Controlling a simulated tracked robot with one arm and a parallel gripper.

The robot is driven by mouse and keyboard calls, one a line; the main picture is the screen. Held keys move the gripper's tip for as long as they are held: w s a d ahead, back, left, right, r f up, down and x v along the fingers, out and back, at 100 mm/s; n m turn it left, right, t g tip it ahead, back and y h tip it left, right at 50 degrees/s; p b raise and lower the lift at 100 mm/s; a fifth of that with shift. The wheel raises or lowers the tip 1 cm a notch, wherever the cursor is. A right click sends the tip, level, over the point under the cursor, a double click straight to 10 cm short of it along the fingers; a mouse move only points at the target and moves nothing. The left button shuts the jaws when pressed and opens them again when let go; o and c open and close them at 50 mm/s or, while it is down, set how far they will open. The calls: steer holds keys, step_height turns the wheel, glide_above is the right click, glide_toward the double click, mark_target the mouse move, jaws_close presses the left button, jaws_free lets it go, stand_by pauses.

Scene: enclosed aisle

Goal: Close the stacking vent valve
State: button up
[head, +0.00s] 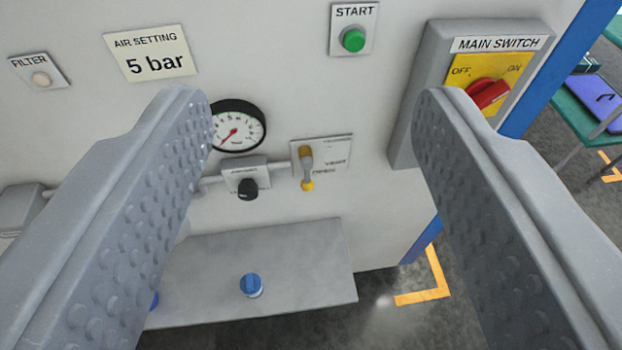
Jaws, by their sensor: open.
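My gripper (312,98) is open, with one finger at the left and one at the right, and nothing between them. Between and beyond the fingers, a small valve (307,168) with a yellow-tipped lever sits on a plate on the pale wall. The lever points roughly up and down in the picture. The plate's small lettering is too blurred to read surely, so I cannot tell if this is the stacking vent valve. Blue knobs (251,285) sit on a grey ledge (315,270) below; one is mostly hidden by the left finger.
A pressure gauge (238,127) and black regulator knob (247,189) are left of the lever. A green START button (352,39) is above. A red MAIN SWITCH knob (488,93) on a protruding grey box is at the right. Floor shows at lower right.

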steer(key=shift+w+f, duration=0.15)
steer(key=shift+f, duration=0.1)
steer(key=c, duration=0.5)
steer(key=w+f+n+b, duration=0.1)
steer(key=w+f, duration=0.1)
steer(key=f, duration=0.1)
steer(key=w+f+n+b, duration=0.1)
steer(key=w+f, duration=0.1)
steer(key=f, duration=0.1)
steer(key=w+f+n+b, duration=0.1)
steer(key=w+f, duration=0.2)
steer(key=shift+d+f, duration=0.3)
steer(key=shift+d, duration=0.1)
jaws_close()
steer(key=w+a+f+n+t+y+b, duration=0.1)
steer(key=f+n, duration=0.3)
steer(key=f, duration=0.7)
steer(key=w+a+f+n+y+b, duration=0.1)
steer(key=w+f+n+b, duration=0.3)
steer(key=f, duration=0.8)
steer(key=w+a+f+n+t+y+b, duration=0.1)
steer(key=f+n, duration=0.4)
steer(key=f, duration=0.7)
steer(key=shift+w+a+n+t+b, duration=0.35)
steer(key=shift+w+a+b, duration=0.35)
steer(key=shift+a+b, duration=0.5)
steer(key=shift+f, duration=0.1)
